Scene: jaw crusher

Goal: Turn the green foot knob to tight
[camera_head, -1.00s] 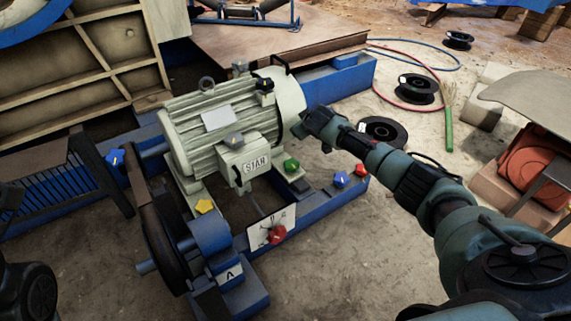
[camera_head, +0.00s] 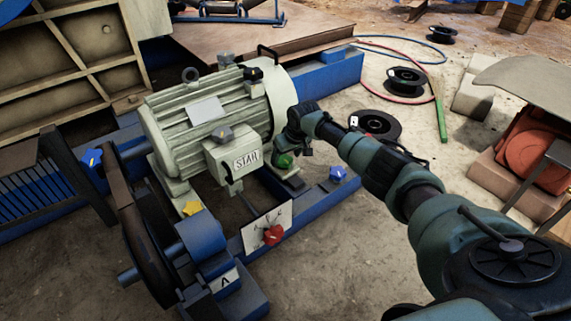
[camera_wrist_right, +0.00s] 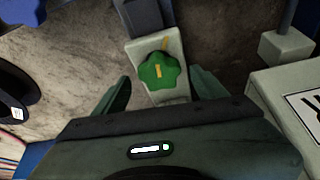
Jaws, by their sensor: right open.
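The green foot knob (camera_head: 285,160) sits on a pale motor foot, below the right end of the grey motor (camera_head: 210,115). In the right wrist view the lobed knob (camera_wrist_right: 158,71) has a yellow bar on top. A yellow mark (camera_wrist_right: 165,44) shows on the foot just beyond it. My right gripper (camera_head: 296,146) is close above the knob in the head view. In the right wrist view its open fingers (camera_wrist_right: 160,86) stand on either side of the knob's near part, with gaps on both sides. No grip on it is visible. My left gripper is not in view.
A blue knob (camera_head: 338,173) is on the blue frame right of the green one. A red knob (camera_head: 273,235) on a white dial plate and a yellow knob (camera_head: 191,208) are nearer. The STAR box (camera_head: 235,160) stands close left. A black spool (camera_head: 374,126) lies behind my arm.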

